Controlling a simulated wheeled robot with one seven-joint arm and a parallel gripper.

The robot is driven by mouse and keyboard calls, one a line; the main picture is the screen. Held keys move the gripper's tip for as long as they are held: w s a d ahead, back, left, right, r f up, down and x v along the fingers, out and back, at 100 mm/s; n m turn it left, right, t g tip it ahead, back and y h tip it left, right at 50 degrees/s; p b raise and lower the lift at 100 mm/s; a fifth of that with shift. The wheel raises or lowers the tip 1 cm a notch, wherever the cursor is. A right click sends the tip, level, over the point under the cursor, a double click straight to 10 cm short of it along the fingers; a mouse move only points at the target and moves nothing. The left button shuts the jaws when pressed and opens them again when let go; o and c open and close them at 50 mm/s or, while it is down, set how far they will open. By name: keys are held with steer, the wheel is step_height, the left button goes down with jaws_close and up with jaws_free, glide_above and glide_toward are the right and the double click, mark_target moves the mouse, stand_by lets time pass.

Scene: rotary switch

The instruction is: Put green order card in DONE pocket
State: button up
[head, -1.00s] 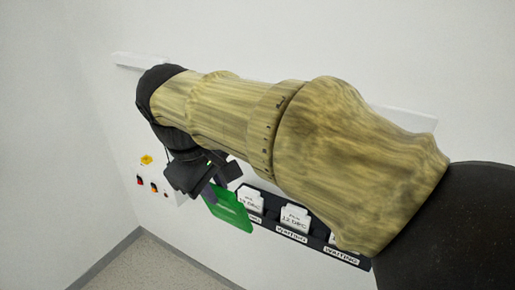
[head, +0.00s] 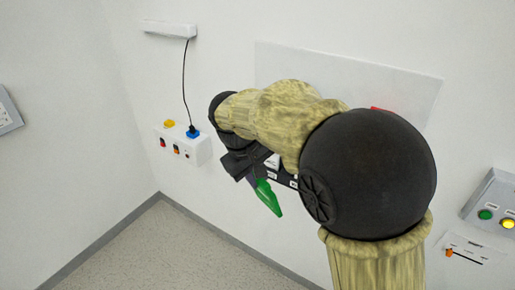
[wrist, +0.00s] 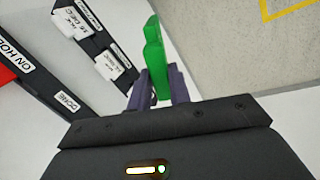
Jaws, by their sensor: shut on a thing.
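The green order card (head: 267,197) hangs below my gripper (head: 254,178) in the head view. In the wrist view the card (wrist: 156,62) stands between the two purple fingers of my gripper (wrist: 163,78), seen nearly edge-on. The gripper is shut on it. A dark pocket rack (wrist: 93,47) is to the left of the card, with clear space between them. The DONE label (wrist: 68,102) is on a dark strip at the lower left of the wrist view. The DONE pocket's opening is not clearly visible. My arm hides most of the rack in the head view.
White cards (wrist: 73,22) and (wrist: 115,67) sit in the rack. An ON HOLD label (wrist: 22,73) and a red patch (wrist: 5,72) are at the left. A white socket box (head: 185,146) is left of my arm, a switch panel (head: 494,207) at the right.

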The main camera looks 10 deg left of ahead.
steer(key=w+d+f+m+g+b, duration=0.15)
steer(key=w+d+f, duration=0.35)
steer(key=f, duration=0.5)
steer(key=w+d+f+m+b, duration=0.1)
steer(key=w+d+f+m, duration=0.15)
steer(key=d+f, duration=0.6)
steer(key=d+f+m, duration=0.2)
steer(key=d+f, duration=0.4)
steer(key=f, duration=0.2)
steer(key=d+f+m+h+b, duration=0.1)
steer(key=d+f+m, duration=0.2)
steer(key=f, duration=0.6)
steer(key=s+d+g, duration=0.1)
steer(key=d, duration=0.1)
steer(key=shift+d+f+b, duration=0.3)
steer(key=shift+d, duration=0.05)
steer(key=shift+w, duration=0.1)
